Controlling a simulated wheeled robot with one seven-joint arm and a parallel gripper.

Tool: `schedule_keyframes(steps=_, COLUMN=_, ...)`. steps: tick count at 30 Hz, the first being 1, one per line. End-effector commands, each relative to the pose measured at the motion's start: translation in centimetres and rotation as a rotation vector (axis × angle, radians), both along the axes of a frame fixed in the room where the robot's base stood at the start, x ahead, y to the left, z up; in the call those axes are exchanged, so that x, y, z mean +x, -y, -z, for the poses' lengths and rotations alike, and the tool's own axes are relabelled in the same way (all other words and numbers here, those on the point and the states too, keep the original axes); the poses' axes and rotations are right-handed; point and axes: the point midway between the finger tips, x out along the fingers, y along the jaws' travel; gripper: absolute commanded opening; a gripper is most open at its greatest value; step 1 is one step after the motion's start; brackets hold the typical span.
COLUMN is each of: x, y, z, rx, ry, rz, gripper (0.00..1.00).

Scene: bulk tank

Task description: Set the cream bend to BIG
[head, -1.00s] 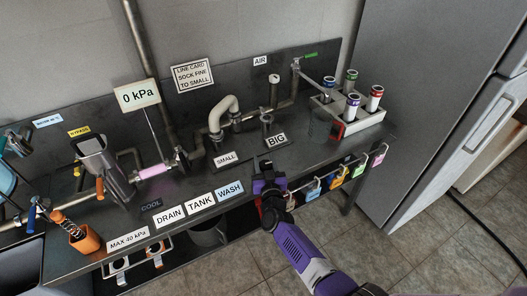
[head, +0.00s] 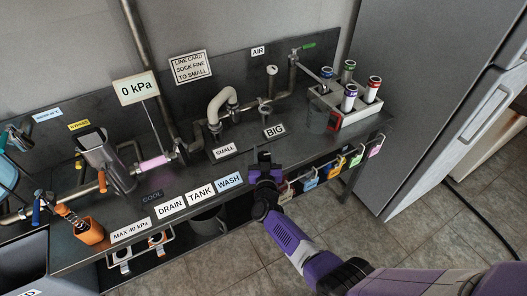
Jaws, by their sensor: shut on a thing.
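The cream bend (head: 222,100) is an upside-down U pipe at the back of the bench, behind the SMALL label (head: 225,150). Its legs come down at the pipework there. A short upright port (head: 265,108) stands behind the BIG label (head: 274,131), to the right of the bend and apart from it. My gripper (head: 264,158) is at the bench's front edge, in front of the BIG label and well short of the bend. It is shut on a small dark thing that I cannot clearly identify; the fingers hide most of it.
Coloured padlocks (head: 355,160) hang along the front edge.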

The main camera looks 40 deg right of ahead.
Motion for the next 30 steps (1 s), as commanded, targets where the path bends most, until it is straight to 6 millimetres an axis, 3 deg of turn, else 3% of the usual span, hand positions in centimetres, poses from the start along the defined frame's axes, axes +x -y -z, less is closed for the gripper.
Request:
schedule_keyframes(steps=5, x=-0.2, y=0.5, z=0.1, rx=-0.005, ry=0.006, rz=-0.014, gripper=0.00)
schedule_keyframes(steps=10, x=-0.5, y=2.3, z=0.0, rx=-0.006, ry=0.013, rz=-0.066, gripper=0.00)
schedule_keyframes(steps=30, x=-0.3, y=2.3, z=-0.6, rx=-0.002, ry=0.020, rz=-0.057, gripper=0.00)
